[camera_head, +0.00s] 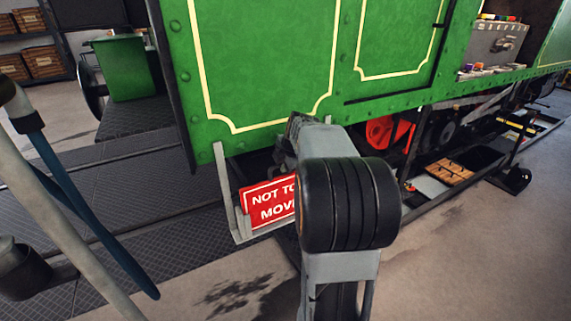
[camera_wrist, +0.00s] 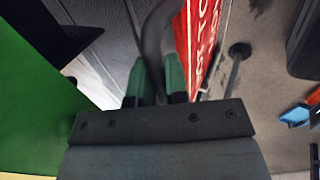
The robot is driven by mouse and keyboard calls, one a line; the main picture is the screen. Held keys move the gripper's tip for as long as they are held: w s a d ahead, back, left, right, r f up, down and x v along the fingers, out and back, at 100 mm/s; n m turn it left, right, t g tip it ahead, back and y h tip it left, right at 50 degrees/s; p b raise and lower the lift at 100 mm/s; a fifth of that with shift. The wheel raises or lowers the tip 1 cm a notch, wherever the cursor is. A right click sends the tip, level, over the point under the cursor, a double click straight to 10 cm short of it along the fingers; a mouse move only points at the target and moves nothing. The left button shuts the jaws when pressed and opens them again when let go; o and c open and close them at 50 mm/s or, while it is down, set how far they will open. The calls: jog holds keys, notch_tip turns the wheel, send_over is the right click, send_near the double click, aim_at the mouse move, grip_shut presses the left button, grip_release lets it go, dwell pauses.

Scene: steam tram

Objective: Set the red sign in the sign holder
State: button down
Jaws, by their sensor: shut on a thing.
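The red sign (camera_head: 268,202), with white lettering reading "NOT TO" and "MOVE", shows left of my wrist in the head view. My arm hides its right part. The sign holder (camera_head: 227,190) is a pale metal frame below the green tram side, with an upright at left and a low ledge. The sign stands upright at the holder, its lower edge close to the ledge; I cannot tell whether it is fully seated. The exact grip is partly hidden.
The green tram body (camera_head: 265,60) overhangs close above my gripper. A grey post with a blue lever (camera_head: 95,235) stands at the left. The floor at the lower right is clear.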

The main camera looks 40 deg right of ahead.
jog(key=shift+r, duration=0.1)
jog(key=c, duration=1.1)
grip_release()
jog(key=shift+o, duration=0.2)
jog(key=d+p+v, duration=0.1)
jog(key=p+v, duration=0.3)
jog(key=v, duration=0.9)
jog(key=shift+s+a+r, duration=0.15)
jog(key=shift+a+r, duration=0.25)
jog(key=shift+a, duration=0.1)
jog(key=s+a+r+m+p, duration=0.3)
jog(key=a+r+m+p, duration=0.1)
jog(key=a+p, duration=0.3)
jog(key=s+a+r+m+g+p, duration=0.1)
jog(key=s+a+r+m+p, duration=0.3)
jog(key=a+m+p, duration=0.3)
jog(key=s+a+r+m+g+p, duration=0.1)
jog(key=s+a+r+m+p, duration=0.3)
jog(key=a+p, duration=0.4)
notch_tip(320, 180, up, 2)
jog(key=m+p, duration=0.1)
jog(key=p, duration=0.4)
jog(key=shift+s+a+r+y, duration=0.2)
jog(key=shift+s+a+y, duration=0.05)
jog(key=shift+a+y, duration=0.15)
